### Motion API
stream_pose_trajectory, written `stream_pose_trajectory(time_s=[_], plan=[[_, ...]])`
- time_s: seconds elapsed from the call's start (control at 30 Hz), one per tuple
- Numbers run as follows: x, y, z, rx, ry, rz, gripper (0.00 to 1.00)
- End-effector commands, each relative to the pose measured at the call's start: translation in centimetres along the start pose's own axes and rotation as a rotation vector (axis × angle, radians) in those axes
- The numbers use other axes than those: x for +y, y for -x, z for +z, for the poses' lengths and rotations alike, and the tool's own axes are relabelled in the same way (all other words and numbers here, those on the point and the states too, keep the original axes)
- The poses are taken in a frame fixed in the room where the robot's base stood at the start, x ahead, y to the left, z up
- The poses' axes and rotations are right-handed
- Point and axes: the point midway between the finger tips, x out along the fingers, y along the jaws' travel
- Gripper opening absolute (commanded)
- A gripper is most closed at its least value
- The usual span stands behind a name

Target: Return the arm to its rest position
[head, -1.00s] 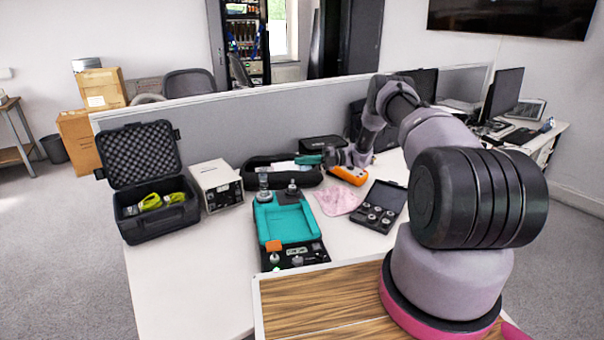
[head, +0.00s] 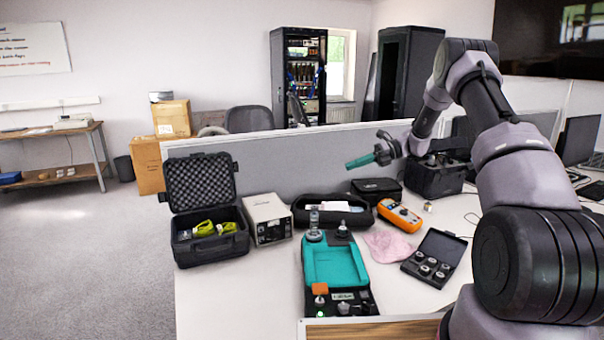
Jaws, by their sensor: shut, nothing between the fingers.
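My gripper (head: 353,164) shows in the head view with its teal fingers shut and empty. It points left and is raised in the air, in front of the grey partition (head: 290,155). It is above the table and apart from everything on it. My arm rises at the right, bends at the top and comes down to the gripper. The wrist and fingers are small in the picture, so fine detail is hard to see.
Below the gripper are a black pouch (head: 302,217), a black box (head: 377,184) and an orange meter (head: 399,215). Nearer are a teal calibrator (head: 335,265), a pink cloth (head: 388,246) and a case of weights (head: 456,247). An open black case (head: 208,262) stands left.

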Motion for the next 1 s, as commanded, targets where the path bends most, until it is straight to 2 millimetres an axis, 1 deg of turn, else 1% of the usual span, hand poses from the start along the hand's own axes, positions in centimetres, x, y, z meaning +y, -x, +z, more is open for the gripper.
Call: stream_pose_trajectory(time_s=[0.03, 0.07, 0.1, 0.17, 0.2, 0.27, 0.3, 0.37, 0.4, 0.47, 0.5, 0.6, 0.7, 0.8, 0.9, 0.97, 1.0], plan=[[2.7, 0.4, 0.5, 0.036, 0.088, -0.039, 0.0], [4.0, 0.7, 0.5, 0.057, 0.141, -0.063, 0.0], [5.8, 0.9, 0.5, 0.089, 0.212, -0.093, 0.0], [8.4, 1.3, 0.4, 0.136, 0.318, -0.135, 0.0], [10.1, 1.6, 0.2, 0.168, 0.39, -0.163, 0.0], [12.6, 2.0, -0.3, 0.218, 0.495, -0.203, 0.0], [14.3, 2.4, -0.6, 0.251, 0.567, -0.228, 0.0], [16.7, 2.8, -1.2, 0.304, 0.674, -0.266, 0.0], [18.3, 3.1, -1.8, 0.34, 0.745, -0.289, 0.0], [20.6, 3.5, -2.7, 0.395, 0.85, -0.324, 0.0], [22.0, 3.8, -3.3, 0.433, 0.92, -0.346, 0.0], [25.5, 4.5, -5.2, 0.531, 1.095, -0.398, 0.0], [28.7, 5.3, -7.3, 0.635, 1.266, -0.447, 0.0], [31.6, 6.0, -9.7, 0.745, 1.434, -0.49, 0.0], [34.0, 6.7, -12.3, 0.862, 1.597, -0.531, 0.0], [35.3, 7.0, -13.9, 0.936, 1.694, -0.553, 0.0], [36.1, 7.3, -14.9, 0.988, 1.757, -0.567, 0.0]])
